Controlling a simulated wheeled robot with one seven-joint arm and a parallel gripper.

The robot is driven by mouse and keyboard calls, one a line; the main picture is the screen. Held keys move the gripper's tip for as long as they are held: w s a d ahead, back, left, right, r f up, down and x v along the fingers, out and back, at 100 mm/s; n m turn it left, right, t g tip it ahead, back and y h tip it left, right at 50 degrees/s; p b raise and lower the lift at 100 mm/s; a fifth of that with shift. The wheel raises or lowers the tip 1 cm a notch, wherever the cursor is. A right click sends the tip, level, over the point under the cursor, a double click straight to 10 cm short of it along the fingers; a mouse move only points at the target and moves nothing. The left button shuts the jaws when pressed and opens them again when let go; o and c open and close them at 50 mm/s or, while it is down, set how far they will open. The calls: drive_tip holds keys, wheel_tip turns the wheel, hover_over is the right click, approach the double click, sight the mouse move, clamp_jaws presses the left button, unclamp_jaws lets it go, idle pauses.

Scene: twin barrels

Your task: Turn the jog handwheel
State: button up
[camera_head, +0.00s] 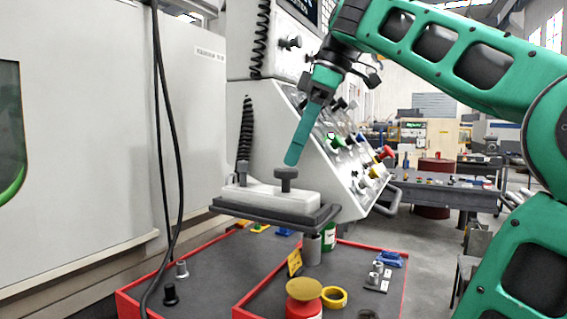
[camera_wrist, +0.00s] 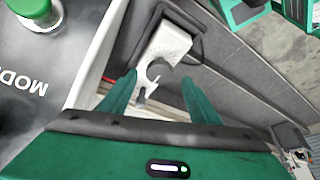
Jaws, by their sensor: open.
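The jog handwheel looks to be the dark knob (camera_head: 286,174) standing on a white pendant box (camera_head: 255,193), which rests on a dark shelf (camera_head: 262,213) beside the control console. My gripper (camera_head: 292,162) points down, its fingertips just above and beside the knob. In the wrist view my gripper (camera_wrist: 158,80) is open, its two green fingers spread apart. A dark rounded knob (camera_wrist: 157,69) shows between the fingertips, in front of the white box (camera_wrist: 171,42). I cannot tell whether either finger touches it.
The sloped console (camera_head: 325,160) with coloured buttons stands close behind my gripper. A smaller dark knob (camera_head: 242,170) sits at the box's left end. Below are red-rimmed trays (camera_head: 238,312) with a yellow tape roll (camera_head: 334,297) and small parts. Black cables hang at left.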

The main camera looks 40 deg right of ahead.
sight(286, 181)
drive_tip(key=shift+x, duration=1.35)
